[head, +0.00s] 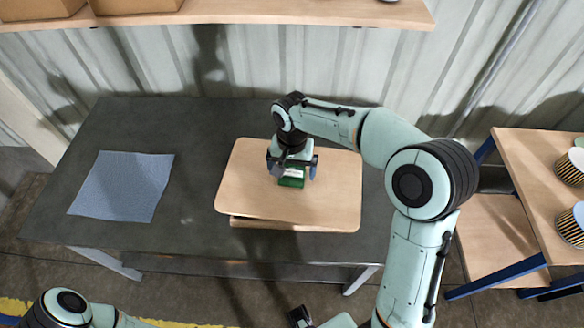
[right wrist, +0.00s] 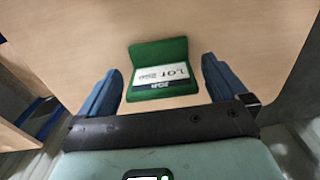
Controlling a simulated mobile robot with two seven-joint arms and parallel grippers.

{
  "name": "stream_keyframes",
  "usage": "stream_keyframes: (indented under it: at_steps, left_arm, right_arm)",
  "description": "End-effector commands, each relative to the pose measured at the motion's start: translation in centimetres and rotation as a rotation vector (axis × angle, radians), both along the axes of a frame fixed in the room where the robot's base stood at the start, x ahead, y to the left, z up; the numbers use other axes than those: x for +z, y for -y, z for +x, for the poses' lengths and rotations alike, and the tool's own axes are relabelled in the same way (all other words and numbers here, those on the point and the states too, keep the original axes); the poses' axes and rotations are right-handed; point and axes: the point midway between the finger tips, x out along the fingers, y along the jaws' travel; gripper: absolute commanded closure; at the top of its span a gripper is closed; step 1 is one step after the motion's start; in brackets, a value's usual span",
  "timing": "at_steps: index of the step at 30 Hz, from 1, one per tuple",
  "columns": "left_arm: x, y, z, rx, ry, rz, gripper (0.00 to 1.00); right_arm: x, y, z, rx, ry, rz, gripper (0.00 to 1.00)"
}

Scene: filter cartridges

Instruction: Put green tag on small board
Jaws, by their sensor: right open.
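The green tag (head: 291,179) lies on the small wooden board (head: 335,205), near the board's middle. In the right wrist view the tag (right wrist: 160,52) is green with a white label reading "LOT" and a number, and its back part looks folded up. My right gripper (head: 292,170) is over the tag, pointing down at the board. Its blue fingers (right wrist: 162,85) are spread apart, one on each side of the tag, and I see a gap between each finger and the tag. My left gripper is not visible; only part of my left arm shows at the bottom left of the head view.
The board lies on a dark grey table (head: 180,215). A blue cloth (head: 121,186) lies at the table's left. A shelf (head: 290,12) with boxes runs along the back wall. A wooden rack (head: 540,160) with striped filter cartridges (head: 571,168) stands at right.

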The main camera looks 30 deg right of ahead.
Motion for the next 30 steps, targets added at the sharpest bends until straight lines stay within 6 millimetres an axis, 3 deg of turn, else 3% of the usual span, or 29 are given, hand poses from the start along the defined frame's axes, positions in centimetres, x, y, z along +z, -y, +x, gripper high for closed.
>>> stream_keyframes:
  at_steps: [16,21,30]
  left_arm:
    - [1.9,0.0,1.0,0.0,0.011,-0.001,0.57]
    - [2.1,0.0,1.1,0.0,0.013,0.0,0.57]
    - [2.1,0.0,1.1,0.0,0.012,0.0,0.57]
  right_arm:
    - [10.5,0.0,0.1,0.0,0.006,0.001,0.01]
    - [11.8,0.0,0.1,0.0,0.003,0.0,0.01]
    - [11.9,0.0,0.0,0.0,0.001,0.0,0.01]
